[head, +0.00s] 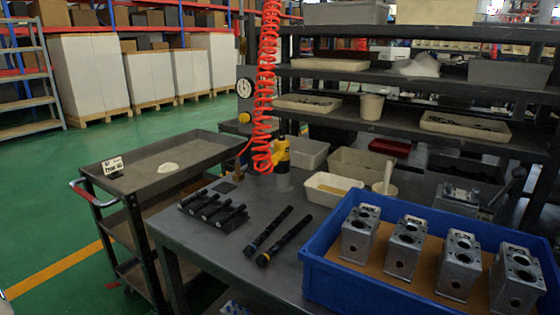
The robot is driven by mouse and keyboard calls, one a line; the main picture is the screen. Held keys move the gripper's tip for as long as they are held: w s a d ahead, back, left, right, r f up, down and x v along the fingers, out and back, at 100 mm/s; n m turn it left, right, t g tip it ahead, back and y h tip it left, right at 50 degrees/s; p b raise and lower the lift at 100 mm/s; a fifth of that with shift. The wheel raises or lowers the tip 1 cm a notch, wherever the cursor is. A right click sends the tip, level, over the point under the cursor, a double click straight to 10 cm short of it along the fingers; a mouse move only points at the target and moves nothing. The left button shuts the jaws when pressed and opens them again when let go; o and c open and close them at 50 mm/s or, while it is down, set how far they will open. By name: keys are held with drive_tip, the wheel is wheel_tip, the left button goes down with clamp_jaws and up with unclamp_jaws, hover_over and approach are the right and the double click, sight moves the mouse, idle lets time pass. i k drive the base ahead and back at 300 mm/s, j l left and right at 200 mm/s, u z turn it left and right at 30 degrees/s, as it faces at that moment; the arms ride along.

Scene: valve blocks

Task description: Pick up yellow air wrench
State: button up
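The yellow air wrench (281,154) stands near the back of the dark work table (225,245), left of centre. A red coiled hose (265,80) hangs from above, just in front and to the left of it, and covers part of it. Below the yellow part is a grey, round shape (284,180); I cannot tell whether it is a holder or part of the wrench. My gripper is not in view.
A blue crate (318,280) with several metal valve blocks fills the table's right front. Two black tools (285,240) and several short black parts (212,209) lie in front of the wrench. White bins (333,187) stand to its right. A grey cart (140,172) is at left.

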sight(281, 159)
drive_tip(key=i+j+u, duration=0.35)
drive_tip(key=i+j, duration=0.15)
drive_tip(key=i, duration=0.35)
drive_tip(key=i+j+u, duration=0.2)
drive_tip(key=i, duration=0.2)
